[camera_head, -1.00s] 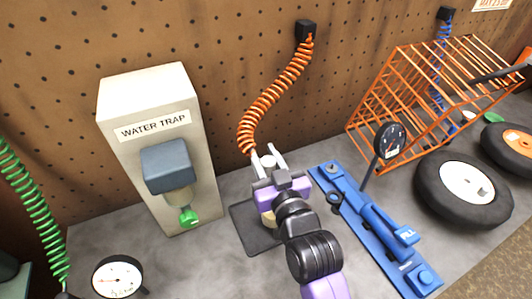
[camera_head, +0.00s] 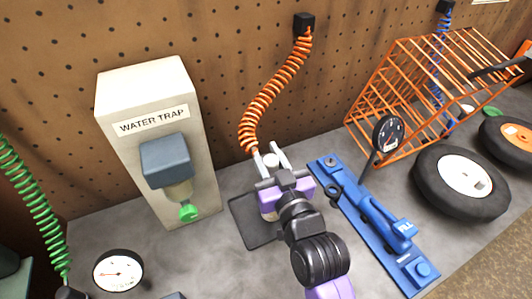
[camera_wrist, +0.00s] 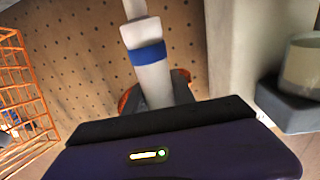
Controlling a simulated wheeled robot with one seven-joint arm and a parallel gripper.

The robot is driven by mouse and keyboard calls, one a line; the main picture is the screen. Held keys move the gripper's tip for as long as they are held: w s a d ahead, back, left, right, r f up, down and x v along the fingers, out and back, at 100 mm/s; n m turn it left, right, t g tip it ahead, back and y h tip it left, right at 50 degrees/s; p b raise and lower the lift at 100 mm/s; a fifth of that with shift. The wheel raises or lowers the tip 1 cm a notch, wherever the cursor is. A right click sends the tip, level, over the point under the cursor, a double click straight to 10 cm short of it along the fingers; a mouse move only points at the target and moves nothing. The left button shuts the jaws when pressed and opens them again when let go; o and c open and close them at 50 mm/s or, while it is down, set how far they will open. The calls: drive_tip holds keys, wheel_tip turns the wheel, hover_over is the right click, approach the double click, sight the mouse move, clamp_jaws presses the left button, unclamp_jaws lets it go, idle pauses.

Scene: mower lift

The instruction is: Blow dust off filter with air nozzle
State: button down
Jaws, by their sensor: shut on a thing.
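My gripper (camera_head: 268,153) is shut on the air nozzle (camera_wrist: 150,60), a pale piece with a blue band in the wrist view. In the head view the orange coiled hose (camera_head: 245,125) runs down to the gripper from a black wall fitting. The gripper is above a dark mat (camera_head: 244,212) on the bench. A small cream thing (camera_head: 268,212) shows under the gripper; most of it is hidden, and I cannot tell whether it is the filter. No dust can be made out.
A beige water trap housing (camera_head: 165,95) stands left of the gripper. A blue tool with a gauge (camera_head: 375,210) lies close on the right. Farther right are an orange wire cage (camera_head: 400,85) and wheels (camera_head: 462,182). A round gauge (camera_head: 118,270) is at the front left.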

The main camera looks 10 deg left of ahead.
wheel_tip(320, 180, up, 5)
drive_tip(key=p, duration=0.3)
drive_tip(key=shift+f, duration=0.1)
